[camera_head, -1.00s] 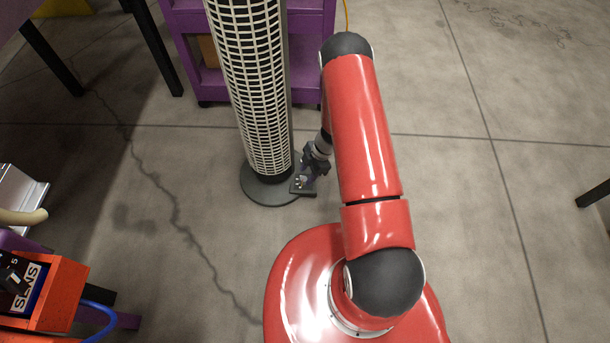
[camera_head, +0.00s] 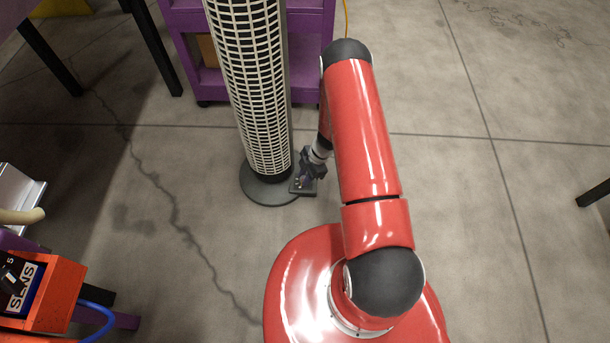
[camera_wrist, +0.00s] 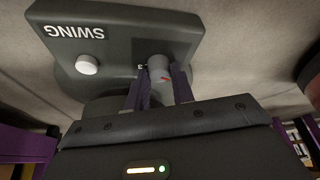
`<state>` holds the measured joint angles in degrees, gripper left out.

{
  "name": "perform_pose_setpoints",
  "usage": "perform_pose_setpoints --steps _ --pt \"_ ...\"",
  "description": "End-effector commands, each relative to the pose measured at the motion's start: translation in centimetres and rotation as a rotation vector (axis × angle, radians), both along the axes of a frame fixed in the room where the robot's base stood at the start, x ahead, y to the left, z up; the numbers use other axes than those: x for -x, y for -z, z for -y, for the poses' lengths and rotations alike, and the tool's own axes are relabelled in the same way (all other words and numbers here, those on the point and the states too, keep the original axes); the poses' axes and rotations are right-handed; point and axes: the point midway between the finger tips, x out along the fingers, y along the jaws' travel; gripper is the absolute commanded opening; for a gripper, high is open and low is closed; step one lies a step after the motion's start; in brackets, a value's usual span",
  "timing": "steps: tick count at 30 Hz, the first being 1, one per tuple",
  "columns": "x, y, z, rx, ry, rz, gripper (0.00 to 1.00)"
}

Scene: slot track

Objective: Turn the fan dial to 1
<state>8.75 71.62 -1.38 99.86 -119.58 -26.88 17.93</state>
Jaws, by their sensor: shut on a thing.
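The tower fan (camera_head: 258,90) stands upright on a round dark base (camera_head: 268,192) in the head view. In the wrist view the dark panel (camera_wrist: 117,58) shows upside down, with the word SWING and a white knob (camera_wrist: 87,64) at the left. The grey fan dial (camera_wrist: 159,66) with a red pointer mark is at the right, with a digit, seemingly 3, beside it. My gripper (camera_wrist: 158,82) has its purple fingers around the dial, shut on it. The other digits are hidden or unreadable.
A purple cart (camera_head: 308,50) stands behind the fan. An orange box (camera_head: 55,295) with a blue hose is at the lower left. Dark table legs (camera_head: 150,45) are at the upper left. The concrete floor right of my arm is mostly clear.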

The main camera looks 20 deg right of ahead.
Motion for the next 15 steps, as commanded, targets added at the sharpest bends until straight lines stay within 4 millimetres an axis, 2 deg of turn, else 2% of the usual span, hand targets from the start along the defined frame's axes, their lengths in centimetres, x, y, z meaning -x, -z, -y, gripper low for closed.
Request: perform_pose_setpoints --steps 8,15 --pt "0.05 -0.07 0.02 0.000 0.096 0.000 0.01" --pt "0.17 0.04 -0.02 -0.001 0.281 -0.001 0.01"
